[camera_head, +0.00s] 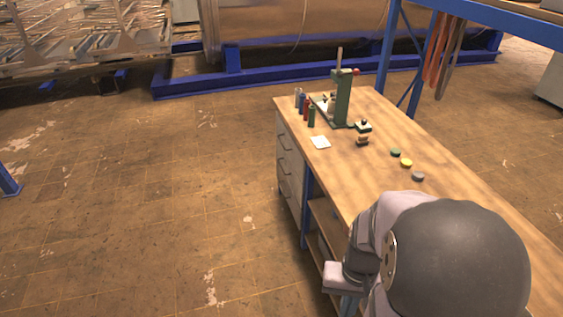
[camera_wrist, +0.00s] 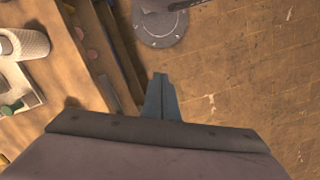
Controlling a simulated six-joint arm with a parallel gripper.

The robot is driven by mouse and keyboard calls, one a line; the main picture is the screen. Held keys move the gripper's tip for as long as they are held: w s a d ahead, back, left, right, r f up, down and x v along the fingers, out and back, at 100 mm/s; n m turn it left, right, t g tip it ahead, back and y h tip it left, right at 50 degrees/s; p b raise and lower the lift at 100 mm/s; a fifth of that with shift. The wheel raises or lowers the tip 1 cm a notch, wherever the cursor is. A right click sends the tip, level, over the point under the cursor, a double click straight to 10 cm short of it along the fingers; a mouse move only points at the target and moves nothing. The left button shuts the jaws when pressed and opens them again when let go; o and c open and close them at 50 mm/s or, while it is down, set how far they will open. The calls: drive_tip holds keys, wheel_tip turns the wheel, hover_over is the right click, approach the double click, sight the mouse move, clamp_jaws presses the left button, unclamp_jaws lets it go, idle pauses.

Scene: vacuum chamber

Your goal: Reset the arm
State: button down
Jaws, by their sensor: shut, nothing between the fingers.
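My arm fills the lower right of the head view, over the near end of the wooden workbench (camera_head: 385,150). I cannot make out the fingers in the head view. In the wrist view my gripper (camera_wrist: 160,78) shows as two blue-grey fingers side by side, closed together with nothing between them. They point past the bench edge, with the tiled floor (camera_wrist: 240,60) behind them. The bench top (camera_wrist: 50,80) shows at the left of the wrist view, apart from the fingers.
A green press (camera_head: 343,100) stands at the bench's far end, beside several small bottles (camera_head: 306,106) and a white square (camera_head: 320,142). A blue frame (camera_head: 389,50) stands behind. The floor at left is open.

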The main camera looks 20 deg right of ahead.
drive_tip(key=w+a+n+t+b, duration=0.1)
drive_tip(key=w+a+n, duration=0.3)
drive_tip(key=a, duration=0.5)
drive_tip(key=shift+r+n+h, duration=0.25)
drive_tip(key=shift+n+h, duration=0.05)
drive_tip(key=shift+n, duration=0.4)
